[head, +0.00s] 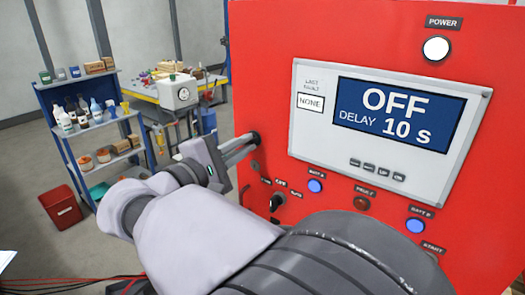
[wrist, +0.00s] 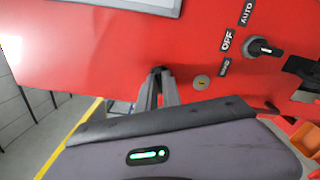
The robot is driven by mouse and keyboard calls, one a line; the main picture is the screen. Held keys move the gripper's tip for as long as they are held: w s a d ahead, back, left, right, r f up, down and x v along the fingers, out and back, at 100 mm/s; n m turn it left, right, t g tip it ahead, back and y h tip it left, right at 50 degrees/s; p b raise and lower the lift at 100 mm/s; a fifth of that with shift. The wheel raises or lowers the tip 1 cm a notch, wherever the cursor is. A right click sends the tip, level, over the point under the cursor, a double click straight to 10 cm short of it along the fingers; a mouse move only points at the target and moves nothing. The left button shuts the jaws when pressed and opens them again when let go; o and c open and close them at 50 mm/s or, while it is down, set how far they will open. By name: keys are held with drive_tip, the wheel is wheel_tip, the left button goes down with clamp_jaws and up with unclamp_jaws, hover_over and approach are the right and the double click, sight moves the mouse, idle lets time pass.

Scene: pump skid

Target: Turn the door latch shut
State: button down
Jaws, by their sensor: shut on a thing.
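The door latch (head: 256,136) is a small black piece near the left edge of the red cabinet door (head: 262,70). In the head view my gripper (head: 248,141) reaches it from the left with its two grey fingers. In the wrist view my gripper (wrist: 160,82) has its fingertips together at the black latch (wrist: 159,70), against the red face. The gripper is shut on the latch. The fingertips hide most of the latch, so I cannot tell its exact angle.
A brass keyhole (wrist: 201,82) and a black selector switch (wrist: 264,47) sit beside the latch. A display panel (head: 310,140) reading OFF, DELAY 10 s is to the right. A blue shelf (head: 88,84), red bin (head: 58,207) and yellow-edged workbench (head: 145,94) stand behind left.

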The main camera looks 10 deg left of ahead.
drive_tip(key=shift+f+m+b, duration=0.15)
drive_tip(key=shift+m+b, duration=1.85)
drive_tip(key=shift+m, duration=0.2)
drive_tip(key=c, duration=1.5)
unclamp_jaws()
drive_tip(key=p+v, duration=0.4)
drive_tip(key=v, duration=1.3)
drive_tip(key=shift+s, duration=0.25)
